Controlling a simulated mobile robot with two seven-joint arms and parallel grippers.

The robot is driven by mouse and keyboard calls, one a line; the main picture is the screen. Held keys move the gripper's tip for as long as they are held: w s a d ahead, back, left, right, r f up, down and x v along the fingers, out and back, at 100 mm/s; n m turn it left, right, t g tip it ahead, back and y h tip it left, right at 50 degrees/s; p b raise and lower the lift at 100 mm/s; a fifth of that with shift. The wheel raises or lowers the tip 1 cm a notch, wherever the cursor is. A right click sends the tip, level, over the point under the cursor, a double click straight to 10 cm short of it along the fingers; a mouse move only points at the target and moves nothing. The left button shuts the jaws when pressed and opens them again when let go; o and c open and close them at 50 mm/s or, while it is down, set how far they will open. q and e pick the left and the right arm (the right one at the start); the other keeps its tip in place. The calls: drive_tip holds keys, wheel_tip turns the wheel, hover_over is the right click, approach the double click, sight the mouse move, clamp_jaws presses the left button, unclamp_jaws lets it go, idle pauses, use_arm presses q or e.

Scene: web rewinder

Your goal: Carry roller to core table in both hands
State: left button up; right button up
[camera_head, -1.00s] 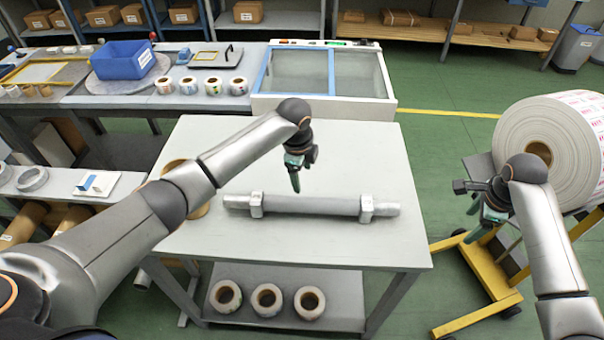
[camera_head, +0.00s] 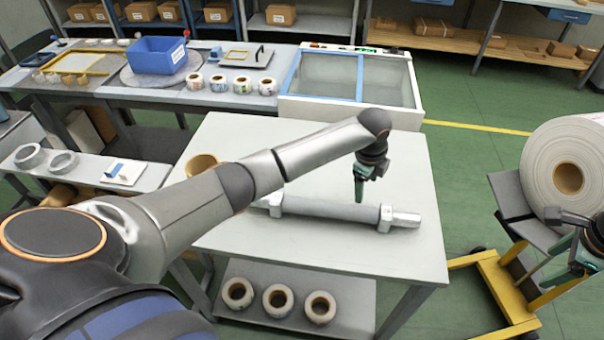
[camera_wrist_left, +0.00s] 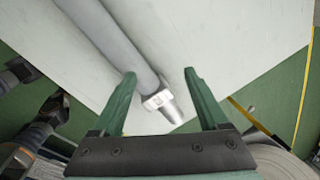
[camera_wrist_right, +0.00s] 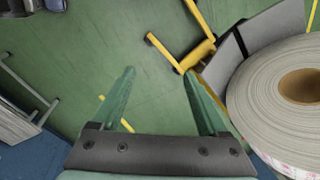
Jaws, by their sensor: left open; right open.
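The grey roller (camera_head: 330,209) lies across the white core table (camera_head: 420,255), with a pale block under each end. My left gripper (camera_head: 360,188) is open and empty above the roller, nearer its right end in the head view. In the left wrist view the roller (camera_wrist_left: 118,45) runs down toward the gap between the open fingers (camera_wrist_left: 158,85), its end block and tip showing there. My right gripper (camera_head: 575,262) is at the right edge of the head view, away from the table. In the right wrist view its fingers (camera_wrist_right: 160,85) are open over green floor, holding nothing.
A large web roll (camera_head: 567,165) on a yellow stand (camera_head: 490,290) is right of the table, close to my right gripper. A tan core (camera_head: 203,165) sits on the table's left part. Several tape rolls (camera_head: 278,299) are on the lower shelf. A glass-topped unit (camera_head: 350,78) stands behind.

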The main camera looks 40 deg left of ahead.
drive_tip(key=r, duration=0.3)
drive_tip(key=s+r, duration=0.1)
drive_tip(key=r, duration=0.1)
drive_tip(key=shift+a+r, duration=0.2)
drive_tip(key=shift+r, duration=0.1)
